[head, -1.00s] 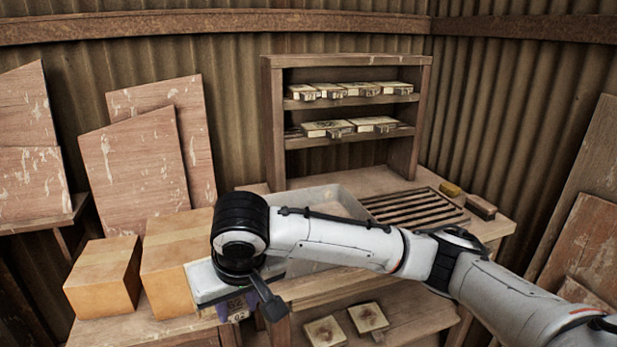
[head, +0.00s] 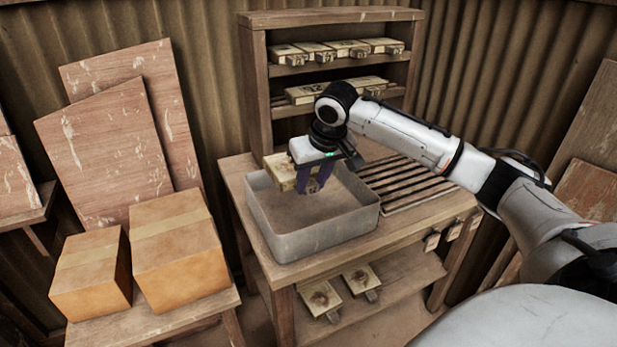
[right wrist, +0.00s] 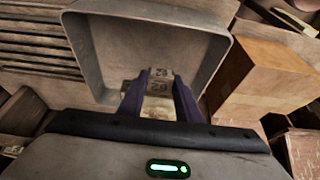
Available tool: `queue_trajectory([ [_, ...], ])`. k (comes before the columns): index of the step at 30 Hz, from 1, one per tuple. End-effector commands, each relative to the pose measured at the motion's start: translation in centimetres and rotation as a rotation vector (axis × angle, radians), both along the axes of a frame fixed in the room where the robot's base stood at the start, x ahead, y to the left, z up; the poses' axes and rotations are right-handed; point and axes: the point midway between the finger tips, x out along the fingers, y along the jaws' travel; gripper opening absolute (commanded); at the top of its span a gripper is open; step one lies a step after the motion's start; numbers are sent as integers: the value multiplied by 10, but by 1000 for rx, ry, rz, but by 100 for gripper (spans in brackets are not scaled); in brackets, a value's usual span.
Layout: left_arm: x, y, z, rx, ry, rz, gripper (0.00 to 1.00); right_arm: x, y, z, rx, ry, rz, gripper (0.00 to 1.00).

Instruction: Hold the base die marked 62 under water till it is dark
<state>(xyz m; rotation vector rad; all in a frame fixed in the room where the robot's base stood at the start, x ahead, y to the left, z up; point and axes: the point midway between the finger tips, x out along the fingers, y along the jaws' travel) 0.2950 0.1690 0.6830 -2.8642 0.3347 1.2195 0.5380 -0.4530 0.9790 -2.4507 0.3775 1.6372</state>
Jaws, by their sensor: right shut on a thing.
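My right gripper (head: 314,186) is shut on a pale, cream-coloured die (head: 280,172), which sticks out to the left of the fingers. In the right wrist view, the die's tab (right wrist: 159,87) sits between the purple fingers and seems to read 62. The gripper and die are over the grey basin (head: 318,238), near its back left side, and appear to be above the water. The basin's rim also shows in the right wrist view (right wrist: 150,12). The brownish surface inside makes the water level hard to tell. The die looks light. My left gripper is out of view.
A wooden rack (head: 257,95) behind holds several similar dies. A slatted rack (head: 415,185) lies right of the basin. Two dies (head: 322,300) lie on the shelf below. Cardboard boxes (head: 180,245) stand at the left. Small tabbed pieces hang at the bench's right front.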

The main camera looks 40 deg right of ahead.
Motion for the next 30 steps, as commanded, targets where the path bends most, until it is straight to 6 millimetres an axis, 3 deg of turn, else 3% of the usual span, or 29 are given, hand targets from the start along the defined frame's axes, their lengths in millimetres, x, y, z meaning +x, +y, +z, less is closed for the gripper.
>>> queue_trajectory([
  [12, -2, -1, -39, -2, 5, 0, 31, 1, 0, -33, -2, -8, -1, 0],
  [30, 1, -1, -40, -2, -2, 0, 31, 1, 0, -85, 0, -6, -1, 0],
])
